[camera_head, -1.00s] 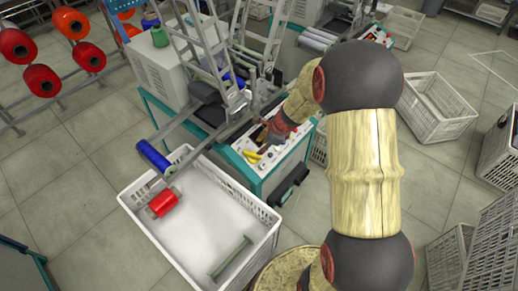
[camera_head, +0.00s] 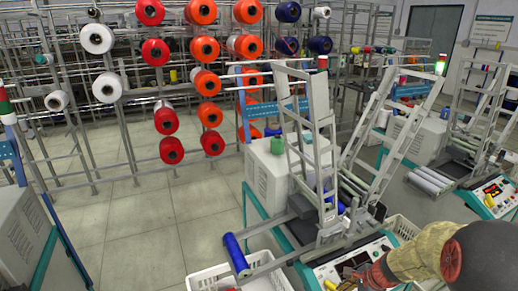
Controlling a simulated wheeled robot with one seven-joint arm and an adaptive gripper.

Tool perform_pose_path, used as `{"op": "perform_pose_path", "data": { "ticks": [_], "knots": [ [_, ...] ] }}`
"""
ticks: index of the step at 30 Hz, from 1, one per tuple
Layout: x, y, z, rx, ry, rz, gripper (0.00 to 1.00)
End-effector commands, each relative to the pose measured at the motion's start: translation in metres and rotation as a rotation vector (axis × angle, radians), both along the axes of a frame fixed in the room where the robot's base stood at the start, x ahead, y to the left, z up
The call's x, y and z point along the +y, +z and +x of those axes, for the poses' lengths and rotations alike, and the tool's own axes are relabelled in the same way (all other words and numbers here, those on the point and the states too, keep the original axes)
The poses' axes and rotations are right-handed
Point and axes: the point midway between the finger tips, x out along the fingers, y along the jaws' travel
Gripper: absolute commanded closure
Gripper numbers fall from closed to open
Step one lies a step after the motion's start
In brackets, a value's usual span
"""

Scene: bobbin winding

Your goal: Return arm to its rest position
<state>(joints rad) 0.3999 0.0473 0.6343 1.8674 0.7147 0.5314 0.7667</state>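My arm comes in at the lower right, with a dark round joint and a tan sleeve in view. My gripper (camera_head: 368,279) is at the arm's left end, over the control panel (camera_head: 345,263) of the winding machine. It is small and partly cut off at the bottom edge, so its fingers cannot be made out. A blue bobbin (camera_head: 236,253) sits on the end of the machine's rail, left of my gripper and apart from it.
The machine's metal frame (camera_head: 318,150) rises behind my gripper. A rack of red, orange and white spools (camera_head: 156,52) stands at the back left. Open tiled floor (camera_head: 130,220) lies left of the machine.

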Motion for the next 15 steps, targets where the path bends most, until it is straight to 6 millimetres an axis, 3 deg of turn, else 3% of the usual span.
{"op": "perform_pose_path", "data": {
  "ticks": [5,15],
  "knots": [
    [0.021,0.035,-0.046,-0.014,0.398,-0.083,0.68],
    [0.061,0.149,-0.138,-0.098,1.161,-0.341,0.68]
  ]
}}
